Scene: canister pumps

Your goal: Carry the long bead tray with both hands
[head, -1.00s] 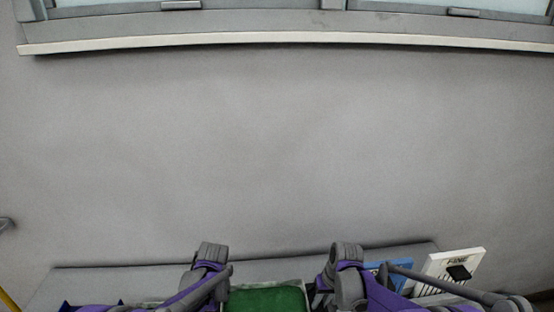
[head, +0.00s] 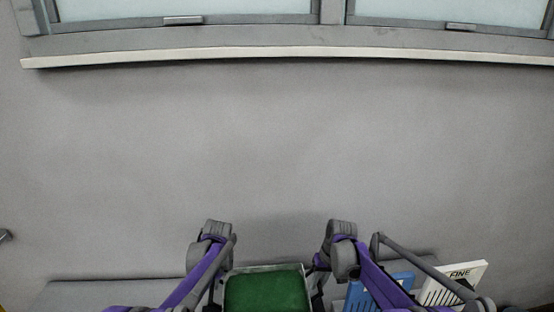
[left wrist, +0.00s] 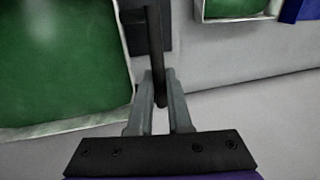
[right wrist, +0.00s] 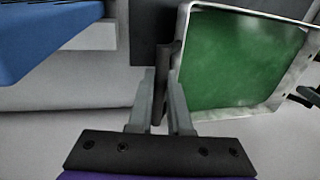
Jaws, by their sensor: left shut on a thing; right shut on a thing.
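The long bead tray (head: 264,268) has a pale grey rim and a green inside. It shows between my two arms at the bottom of the head view, its near part cut off by the picture edge. In the left wrist view my left gripper (left wrist: 158,100) is shut on a dark bar-like handle (left wrist: 155,45) beside the tray's rim (left wrist: 126,55). In the right wrist view my right gripper (right wrist: 163,98) is shut on a similar dark handle (right wrist: 174,62) at the tray's other end (right wrist: 240,110). In the head view the fingertips are hidden.
A grey bench (head: 110,292) runs along the wall. Another green-filled tray (left wrist: 235,8) and a blue thing (left wrist: 300,10) show in the left wrist view. A window sill (head: 280,55) is above.

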